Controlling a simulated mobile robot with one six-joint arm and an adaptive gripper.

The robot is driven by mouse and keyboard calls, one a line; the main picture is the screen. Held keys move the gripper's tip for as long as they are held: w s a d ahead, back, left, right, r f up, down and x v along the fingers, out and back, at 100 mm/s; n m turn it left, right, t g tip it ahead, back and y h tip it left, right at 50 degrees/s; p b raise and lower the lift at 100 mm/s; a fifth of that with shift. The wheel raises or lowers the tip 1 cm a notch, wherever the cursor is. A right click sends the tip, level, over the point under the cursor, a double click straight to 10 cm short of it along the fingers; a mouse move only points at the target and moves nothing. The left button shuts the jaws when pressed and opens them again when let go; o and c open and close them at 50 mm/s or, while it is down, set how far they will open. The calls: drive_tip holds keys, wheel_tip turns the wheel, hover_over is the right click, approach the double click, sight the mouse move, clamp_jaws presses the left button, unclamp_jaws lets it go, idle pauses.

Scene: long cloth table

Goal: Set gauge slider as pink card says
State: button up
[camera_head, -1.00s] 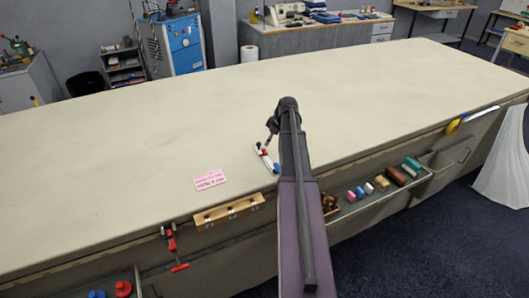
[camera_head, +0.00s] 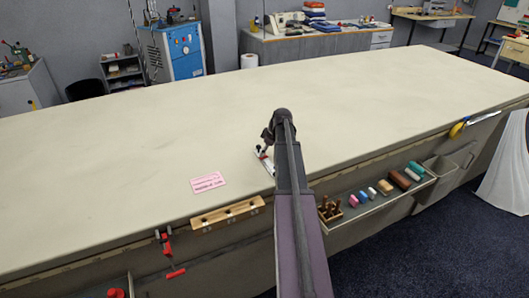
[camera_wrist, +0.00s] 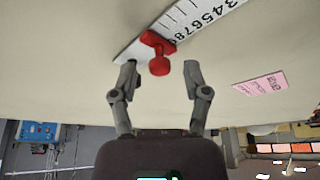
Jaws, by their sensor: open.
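The gauge (camera_wrist: 205,20) is a white ruler-like strip with black numerals lying on the table. Its red slider (camera_wrist: 158,55) has a knob and sits near the 8 end, with part of the scale beside it covered. In the wrist view my gripper (camera_wrist: 159,72) is open, its two fingers on either side of the red knob and apart from it. In the head view the gauge (camera_head: 264,162) is partly hidden by my arm. The pink card (camera_head: 208,182) lies flat to the left of the gauge; it also shows in the wrist view (camera_wrist: 260,84), its text too small to read.
A wooden block with holes (camera_head: 228,214) and a red clamp (camera_head: 166,248) are at the table's front edge. A tray (camera_head: 345,212) along the front holds several coloured blocks. The wide cloth tabletop (camera_head: 150,120) behind the gauge is clear.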

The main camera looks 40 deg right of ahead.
clamp_jaws()
drive_tip(key=shift+s+a, duration=0.2)
drive_tip(key=shift+s, duration=0.65)
drive_tip(key=shift+s+a, duration=0.2)
drive_tip(key=shift+s, duration=0.65)
drive_tip(key=shift+s+a, duration=0.2)
drive_tip(key=shift+s, duration=0.65)
unclamp_jaws()
drive_tip(key=shift+w, duration=0.1)
drive_tip(key=shift+w, duration=0.1)
